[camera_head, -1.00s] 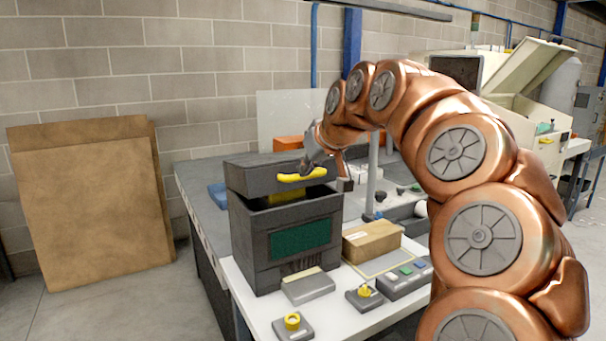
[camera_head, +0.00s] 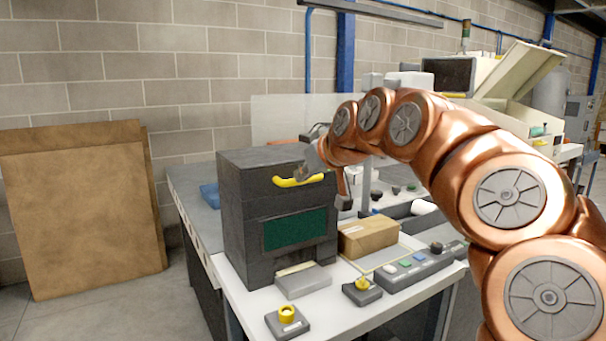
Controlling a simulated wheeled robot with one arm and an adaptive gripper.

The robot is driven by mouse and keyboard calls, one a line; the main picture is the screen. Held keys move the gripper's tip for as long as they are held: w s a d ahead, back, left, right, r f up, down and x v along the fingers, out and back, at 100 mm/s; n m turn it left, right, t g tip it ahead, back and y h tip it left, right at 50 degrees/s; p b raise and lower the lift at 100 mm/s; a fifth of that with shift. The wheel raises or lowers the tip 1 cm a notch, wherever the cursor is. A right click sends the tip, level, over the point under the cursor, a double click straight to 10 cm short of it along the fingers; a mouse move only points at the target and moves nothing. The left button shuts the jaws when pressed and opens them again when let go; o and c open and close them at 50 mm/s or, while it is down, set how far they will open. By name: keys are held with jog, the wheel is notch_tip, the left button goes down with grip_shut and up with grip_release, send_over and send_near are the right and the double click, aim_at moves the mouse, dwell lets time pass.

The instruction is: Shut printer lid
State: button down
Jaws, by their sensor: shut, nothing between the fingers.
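The printer (camera_head: 290,254) is a dark grey box with a green front panel, standing on the white table. Its lid (camera_head: 262,160) is down on the body, with no open gap showing at the front. A yellow handle (camera_head: 310,181) runs across the lid's front.
A cardboard box (camera_head: 368,238) stands right of the printer, near a button panel (camera_head: 418,266). Small yellow-knobbed units (camera_head: 287,314) sit at the table's front. Large brown boards (camera_head: 80,215) lean on the wall at left. Floor between them and the table is clear.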

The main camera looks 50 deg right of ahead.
jog(key=shift+r, duration=0.1)
jog(key=r+v, duration=0.1)
jog(key=v, duration=0.5)
jog(key=w+r+p+v, duration=0.1)
jog(key=v, duration=0.5)
jog(key=shift+d+r, duration=0.2)
jog(key=shift+r, duration=0.3)
